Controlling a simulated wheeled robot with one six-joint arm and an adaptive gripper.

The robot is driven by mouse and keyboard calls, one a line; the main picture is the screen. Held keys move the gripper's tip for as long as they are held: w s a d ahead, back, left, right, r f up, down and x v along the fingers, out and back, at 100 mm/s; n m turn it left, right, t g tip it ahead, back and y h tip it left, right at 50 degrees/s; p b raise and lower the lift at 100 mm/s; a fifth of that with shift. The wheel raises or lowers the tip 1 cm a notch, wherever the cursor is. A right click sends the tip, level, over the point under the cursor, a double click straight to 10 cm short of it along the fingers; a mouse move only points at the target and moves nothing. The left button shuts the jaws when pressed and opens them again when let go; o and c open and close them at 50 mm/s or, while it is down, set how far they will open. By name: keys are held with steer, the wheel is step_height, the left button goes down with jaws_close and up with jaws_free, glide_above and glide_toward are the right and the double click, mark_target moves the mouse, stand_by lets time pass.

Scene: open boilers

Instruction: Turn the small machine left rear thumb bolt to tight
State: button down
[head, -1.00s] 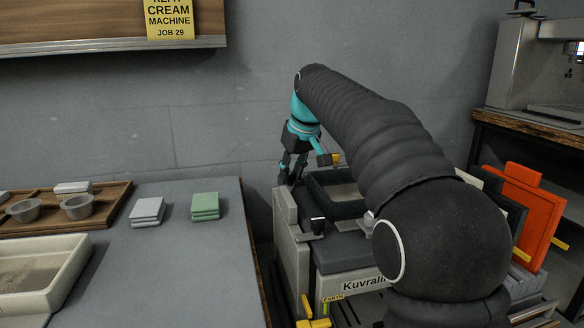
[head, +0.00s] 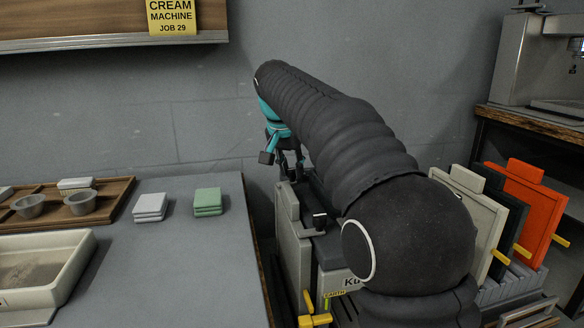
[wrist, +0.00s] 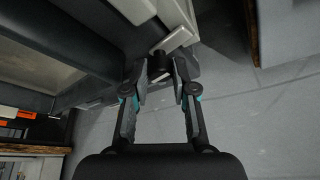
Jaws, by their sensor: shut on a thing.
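The small machine (head: 290,225) stands right of the grey table, a pale box with a dark top, partly hidden by my arm. Its front left thumb bolt, a black knob (head: 319,220), shows in the head view. In the wrist view, the left rear thumb bolt (wrist: 158,64) is a short black cylinder by a pale bracket at the machine's corner. My gripper (head: 290,172) is over that rear left corner. The bolt's lower end and thread are hidden.
A grey table (head: 165,265) at left holds a wooden tray (head: 110,200) with metal cups, a cream basin (head: 75,285) and cloths. Grey, dark and orange panels (head: 522,210) stand in a rack at right. The wall is close behind my gripper.

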steer(key=shift+m+g+h, duration=0.3)
steer(key=shift+m, duration=0.8)
steer(key=c, duration=0.9)
jaws_free()
steer(key=shift+c, duration=0.2)
steer(key=v, duration=1.2)
steer(key=shift+a+f, duration=0.1)
steer(key=shift+f, duration=0.05)
